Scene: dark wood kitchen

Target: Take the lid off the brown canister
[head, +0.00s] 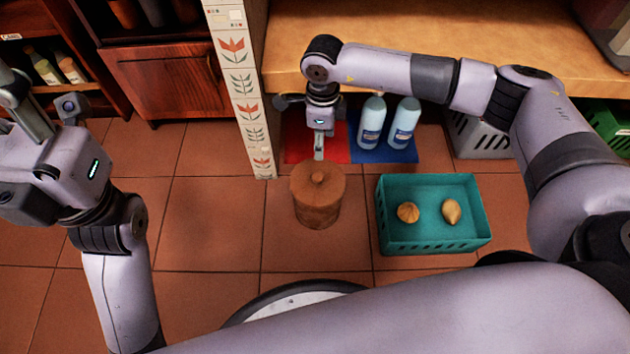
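The brown canister (317,208) stands upright on the tiled floor near the middle of the head view. Its round brown lid (300,181) with a small knob on top sits on it. My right gripper (319,155) points down just behind and above the lid in the picture. Its fingers show edge-on, so their opening is unclear, and I cannot tell whether they touch the lid. My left gripper (22,105) is raised at the left edge, far from the canister and partly cut off; its opening is unclear.
A teal crate (430,245) with two tan, rounded items stands right of the canister. Behind are a red mat (300,150) and a blue mat (385,153) with two blue bottles (403,123). A patterned post (240,100) and wooden counter (450,25) stand behind. Floor left of the canister is clear.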

